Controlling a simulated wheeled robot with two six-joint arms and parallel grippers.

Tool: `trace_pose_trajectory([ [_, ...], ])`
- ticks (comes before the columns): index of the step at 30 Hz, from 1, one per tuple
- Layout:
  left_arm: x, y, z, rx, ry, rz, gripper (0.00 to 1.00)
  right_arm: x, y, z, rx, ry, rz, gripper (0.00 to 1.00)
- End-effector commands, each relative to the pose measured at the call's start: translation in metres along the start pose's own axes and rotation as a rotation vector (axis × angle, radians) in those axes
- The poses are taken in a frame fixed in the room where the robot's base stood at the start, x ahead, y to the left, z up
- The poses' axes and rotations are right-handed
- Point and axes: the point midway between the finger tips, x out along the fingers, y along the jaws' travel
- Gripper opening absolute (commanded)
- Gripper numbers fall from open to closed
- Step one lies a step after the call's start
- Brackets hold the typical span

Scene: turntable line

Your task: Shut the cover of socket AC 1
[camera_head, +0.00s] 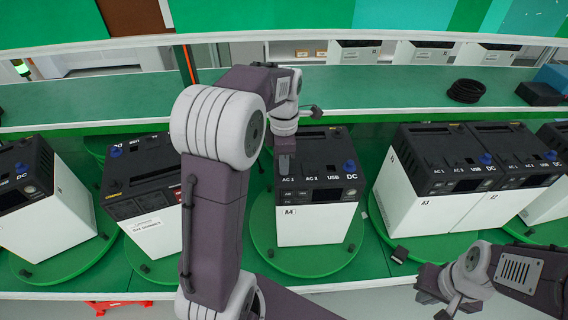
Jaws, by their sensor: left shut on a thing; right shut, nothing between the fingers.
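The power unit marked A4 (312,222) stands on a green turntable (262,235) in the middle of the head view. It has a white body and a dark top with sockets labelled AC 1, AC 2, USB and DC. My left gripper (286,165) points down at the AC 1 spot on its top left. Its fingers are shut at the AC 1 cover, which they mostly hide; whether the cover is raised or flat cannot be told. My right gripper (443,312) is at the bottom edge, shut and empty, away from the units.
Similar units stand left (152,225) and right (405,200) of A4 on turntables. A blue knob (349,164) marks A4's DC side. Behind runs a green shelf (375,92) with a black cable coil (466,91). My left arm blocks the view between A4 and its left neighbour.

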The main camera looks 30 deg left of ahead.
Motion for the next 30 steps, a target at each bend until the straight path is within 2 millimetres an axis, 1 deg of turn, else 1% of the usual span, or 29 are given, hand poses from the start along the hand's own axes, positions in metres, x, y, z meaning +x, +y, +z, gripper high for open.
trace_pose_trajectory([
  [11, -0.0006, 0.0003, 0.0010, 0.000, -0.003, 0.002, 0.00, -0.0002, 0.0000, 0.0000, 0.000, 0.000, 0.000, 0.00],
  [15, -0.0019, -0.0044, 0.0011, 0.000, -0.003, 0.001, 0.00, -0.0046, -0.0001, -0.0005, 0.000, 0.000, 0.000, 0.00],
  [22, -0.0001, -0.0054, 0.0009, 0.001, -0.002, -0.001, 0.00, -0.0034, -0.0001, -0.0003, 0.000, 0.000, 0.000, 0.00],
  [23, -0.0001, -0.0054, 0.0009, 0.001, -0.002, -0.001, 0.15, -0.0034, -0.0001, -0.0003, 0.000, 0.000, 0.000, 0.00],
  [24, 0.0000, -0.0054, 0.0008, 0.001, -0.002, -0.001, 0.26, -0.0034, -0.0001, -0.0004, 0.000, 0.000, 0.000, 0.00],
  [25, 0.0000, -0.0054, 0.0008, 0.001, -0.002, -0.001, 0.29, -0.0034, -0.0001, -0.0004, 0.000, 0.000, 0.000, 0.00],
  [30, 0.0000, -0.0051, 0.0005, 0.000, -0.001, 0.000, 0.29, -0.0033, -0.0001, -0.0003, 0.000, 0.000, 0.000, 0.00],
])
